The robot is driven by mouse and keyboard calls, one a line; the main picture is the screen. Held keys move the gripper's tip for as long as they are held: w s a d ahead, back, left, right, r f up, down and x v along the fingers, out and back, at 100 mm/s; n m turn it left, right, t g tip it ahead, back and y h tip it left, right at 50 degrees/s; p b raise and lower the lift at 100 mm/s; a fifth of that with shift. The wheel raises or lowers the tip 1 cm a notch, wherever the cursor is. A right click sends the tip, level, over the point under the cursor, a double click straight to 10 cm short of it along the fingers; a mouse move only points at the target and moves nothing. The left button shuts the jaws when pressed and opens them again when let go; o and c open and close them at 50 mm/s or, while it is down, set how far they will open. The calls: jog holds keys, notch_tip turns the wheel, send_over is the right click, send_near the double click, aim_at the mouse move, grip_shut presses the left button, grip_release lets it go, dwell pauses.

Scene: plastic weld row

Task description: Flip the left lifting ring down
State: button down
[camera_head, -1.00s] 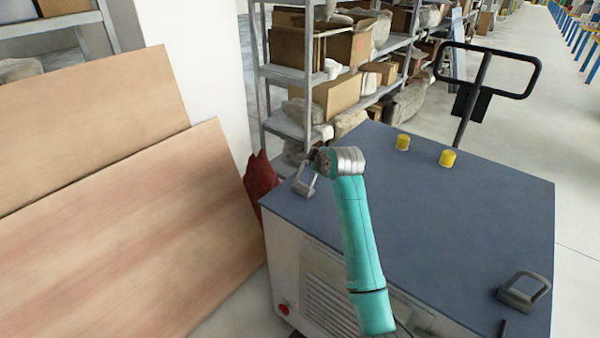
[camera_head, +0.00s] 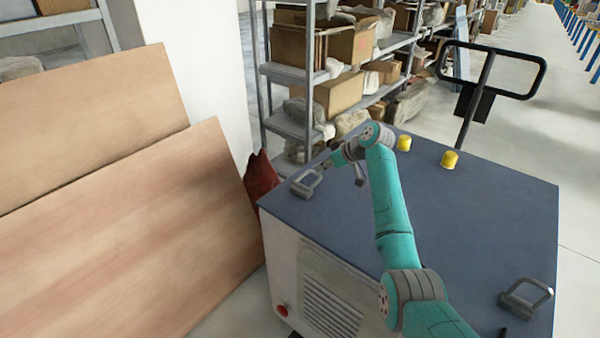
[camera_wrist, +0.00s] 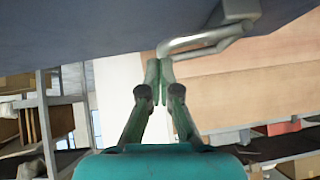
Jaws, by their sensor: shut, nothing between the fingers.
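The left lifting ring (camera_head: 308,179) is a grey metal loop on a bracket at the left corner of the blue-grey cart top (camera_head: 420,215). It stands tilted up off the surface. The ring also shows in the wrist view (camera_wrist: 205,39), reaching from its bracket to my fingertips. My gripper (camera_wrist: 159,66) is shut and empty, its fingertips at the loop's outer end; I cannot tell whether they touch it. In the head view my gripper (camera_head: 328,164) is small and partly hidden by my wrist, just behind and right of the ring.
A second lifting ring (camera_head: 526,294) is at the cart's front right. Two yellow caps (camera_head: 450,159) and a black push handle (camera_head: 488,70) are at the back. Wooden panels (camera_head: 130,235) lean at the left; shelving (camera_head: 310,90) stands behind.

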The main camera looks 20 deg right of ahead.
jog(key=shift+d+f, duration=0.1)
jog(key=shift+f, duration=0.5)
dwell(0.3)
